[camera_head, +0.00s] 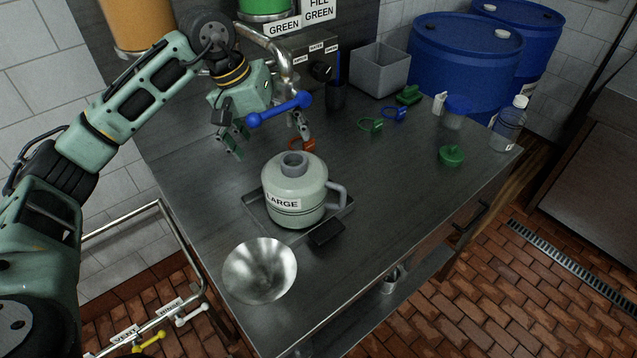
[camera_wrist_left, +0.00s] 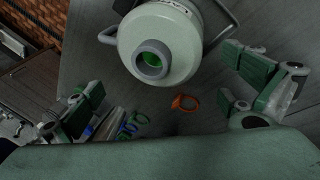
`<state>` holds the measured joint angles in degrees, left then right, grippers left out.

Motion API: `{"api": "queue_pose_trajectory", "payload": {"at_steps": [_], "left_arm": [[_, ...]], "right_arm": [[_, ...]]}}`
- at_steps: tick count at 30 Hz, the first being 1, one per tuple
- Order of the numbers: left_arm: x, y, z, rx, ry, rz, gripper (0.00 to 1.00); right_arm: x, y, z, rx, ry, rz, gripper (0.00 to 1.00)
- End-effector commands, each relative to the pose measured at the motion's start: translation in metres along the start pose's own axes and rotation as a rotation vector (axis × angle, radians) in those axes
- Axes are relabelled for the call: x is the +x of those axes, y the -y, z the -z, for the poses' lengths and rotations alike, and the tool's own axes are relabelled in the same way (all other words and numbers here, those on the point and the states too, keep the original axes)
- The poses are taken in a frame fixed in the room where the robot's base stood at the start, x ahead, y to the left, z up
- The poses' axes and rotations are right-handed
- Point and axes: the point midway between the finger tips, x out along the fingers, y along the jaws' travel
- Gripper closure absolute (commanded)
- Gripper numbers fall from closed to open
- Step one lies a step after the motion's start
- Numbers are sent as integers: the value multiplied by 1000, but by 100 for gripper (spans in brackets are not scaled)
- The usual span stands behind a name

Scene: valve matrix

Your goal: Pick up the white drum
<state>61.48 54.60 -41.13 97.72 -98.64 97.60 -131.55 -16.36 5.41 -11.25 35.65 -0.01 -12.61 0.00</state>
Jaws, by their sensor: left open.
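The white drum (camera_head: 296,198), labelled LARGE, stands upright on a flat metal plate (camera_head: 340,209) on the steel table. It has a grey neck and a side handle at right. In the left wrist view the drum (camera_wrist_left: 180,22) shows from above, its round mouth open with green inside. My left gripper (camera_head: 266,135) is open, behind and above the drum, with its fingers spread apart. In the left wrist view the open fingers (camera_wrist_left: 165,92) are on either side, with the drum beyond them and nothing held. My right gripper is not in view.
A blue double-knobbed handle (camera_head: 280,108) shows across my left gripper. A metal funnel (camera_head: 260,270) lies front left of the drum. An orange ring tag (camera_head: 301,145) lies behind it. Blue barrels (camera_head: 465,60) stand behind the table.

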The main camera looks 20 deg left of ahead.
Motion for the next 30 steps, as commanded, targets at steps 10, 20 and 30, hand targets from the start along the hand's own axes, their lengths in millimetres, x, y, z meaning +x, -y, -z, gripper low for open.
{"api": "queue_pose_trajectory", "payload": {"at_steps": [10,20,30], "left_arm": [[36,1,-1,-1,6,4,0],[75,4,1,-1,1,2,0],[76,4,1,-1,0,2,12]], "right_arm": [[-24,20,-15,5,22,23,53],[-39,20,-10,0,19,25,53],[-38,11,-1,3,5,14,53]]}}
